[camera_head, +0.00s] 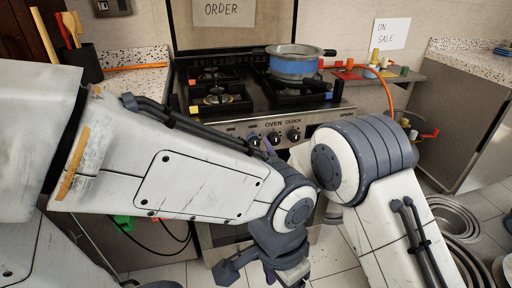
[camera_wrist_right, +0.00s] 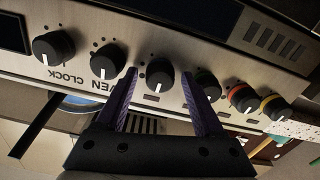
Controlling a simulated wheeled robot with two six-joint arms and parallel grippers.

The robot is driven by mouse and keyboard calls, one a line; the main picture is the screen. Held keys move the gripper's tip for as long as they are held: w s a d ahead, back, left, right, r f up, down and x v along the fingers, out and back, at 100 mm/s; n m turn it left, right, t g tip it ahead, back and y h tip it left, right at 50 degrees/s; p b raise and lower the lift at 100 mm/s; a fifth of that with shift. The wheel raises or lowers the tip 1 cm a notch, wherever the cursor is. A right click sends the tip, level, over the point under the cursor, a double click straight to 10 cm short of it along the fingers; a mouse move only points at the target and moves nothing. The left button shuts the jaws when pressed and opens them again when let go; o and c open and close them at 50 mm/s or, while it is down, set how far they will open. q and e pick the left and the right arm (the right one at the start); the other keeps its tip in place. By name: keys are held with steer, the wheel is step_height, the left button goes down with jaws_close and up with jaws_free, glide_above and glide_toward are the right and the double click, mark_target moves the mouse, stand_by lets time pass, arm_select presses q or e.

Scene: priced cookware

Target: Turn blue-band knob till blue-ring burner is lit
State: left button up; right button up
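The stove front panel (camera_head: 310,131) carries a row of black knobs. In the right wrist view, upside down, one dark knob (camera_wrist_right: 160,75) sits between the fingers of my right gripper (camera_wrist_right: 159,77). The fingers are apart, and no contact is clear. I cannot make out a blue band on it. Other knobs show green (camera_wrist_right: 208,84), red (camera_wrist_right: 243,97) and yellow (camera_wrist_right: 275,107) bands. A small blue block (camera_head: 329,95) is beside the front right burner (camera_head: 298,95); no flame is clear there. My left gripper (camera_head: 275,270) is low in front of the stove, partly cut off and hidden.
A blue pot (camera_head: 294,64) stands at the back right of the stove. The front left burner (camera_head: 219,99) is bare.

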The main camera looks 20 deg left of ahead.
jaws_close()
